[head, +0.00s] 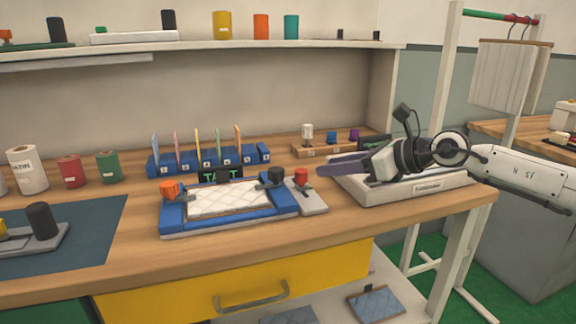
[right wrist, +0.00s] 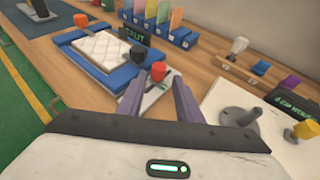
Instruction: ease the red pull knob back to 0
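The red pull knob (head: 301,176) stands upright on a small grey plate (head: 312,203) at the right end of the blue fixture (head: 172,214). A white quilted mattress pad (head: 235,198) lies in the fixture. My right gripper (head: 322,168) is just right of the knob. In the right wrist view its two purple-grey fingers (right wrist: 157,84) are spread apart, with the red knob (right wrist: 158,71) in line with the gap near their tips. I cannot tell whether they touch it. The plate's scale is too small to read. My left gripper is not in view.
Close by are a black knob (head: 276,176) and an orange knob (head: 169,188) on the fixture. Behind it stands a blue rack (head: 258,153) with coloured cards. A white device (head: 425,188) sits under my right arm. The wooden table's front strip is clear.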

